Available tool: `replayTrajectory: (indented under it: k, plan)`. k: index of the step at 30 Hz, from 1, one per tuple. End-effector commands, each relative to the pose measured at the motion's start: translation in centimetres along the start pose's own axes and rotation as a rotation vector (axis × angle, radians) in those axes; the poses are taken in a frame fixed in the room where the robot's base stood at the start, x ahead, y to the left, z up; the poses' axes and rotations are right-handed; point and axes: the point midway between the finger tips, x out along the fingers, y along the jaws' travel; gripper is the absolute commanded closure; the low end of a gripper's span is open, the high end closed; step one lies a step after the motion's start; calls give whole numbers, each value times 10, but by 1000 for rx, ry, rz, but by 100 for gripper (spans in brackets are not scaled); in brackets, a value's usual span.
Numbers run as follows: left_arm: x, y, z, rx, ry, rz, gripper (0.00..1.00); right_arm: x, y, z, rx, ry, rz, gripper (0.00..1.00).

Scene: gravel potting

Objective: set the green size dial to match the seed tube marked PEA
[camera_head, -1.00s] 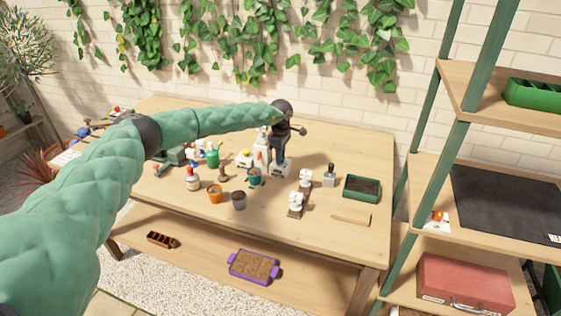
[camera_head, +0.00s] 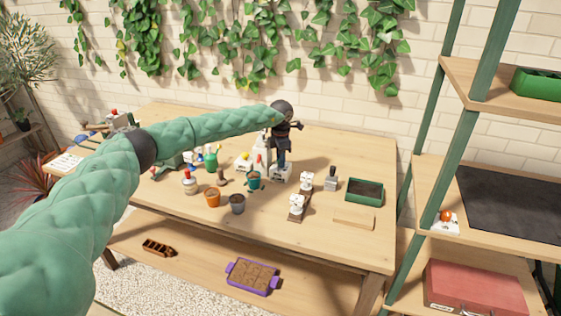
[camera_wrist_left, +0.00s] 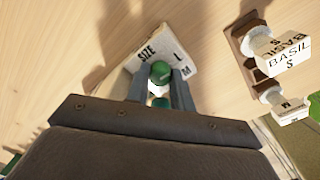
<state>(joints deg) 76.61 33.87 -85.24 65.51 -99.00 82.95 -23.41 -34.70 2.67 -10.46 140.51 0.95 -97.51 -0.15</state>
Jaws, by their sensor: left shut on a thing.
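The size dial's white plate (camera_wrist_left: 150,48) shows the letters SIZE, L and M in the left wrist view; the head view shows it as a small white block (camera_head: 283,173) on the table. The green dial knob (camera_wrist_left: 160,72) sits between the fingers of my left gripper (camera_wrist_left: 159,88), which is shut on it from above. My left gripper (camera_head: 281,160) also shows in the head view. A tag reading BASIL S (camera_wrist_left: 287,56) stands on a brown holder, with a second tag (camera_wrist_left: 292,110) too small to read. I cannot make out a PEA mark. My right gripper is not in view.
The brown holder with white tags (camera_head: 297,206) stands right of the dial. A green tray (camera_head: 364,192) and a wooden strip (camera_head: 354,219) lie further right. An orange pot (camera_head: 212,198), a grey pot (camera_head: 237,204) and several bottles crowd the left. The table's right back is clear.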

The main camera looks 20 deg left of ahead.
Motion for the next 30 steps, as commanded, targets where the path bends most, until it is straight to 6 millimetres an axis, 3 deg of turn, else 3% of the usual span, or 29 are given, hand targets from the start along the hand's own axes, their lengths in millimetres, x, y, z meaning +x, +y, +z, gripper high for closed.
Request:
replayTrajectory:
  k: [16, 17, 20, 30]
  plan:
    - [-2, 0, 1, -26, -4, 2, 100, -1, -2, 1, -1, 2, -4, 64]
    - [-2, 0, 1, -26, -4, 2, 75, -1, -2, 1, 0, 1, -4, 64]
    - [-2, 0, 1, -26, -3, 1, 55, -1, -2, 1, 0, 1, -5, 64]
    - [-3, 0, 1, -26, -2, 1, 55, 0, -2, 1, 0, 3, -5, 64]
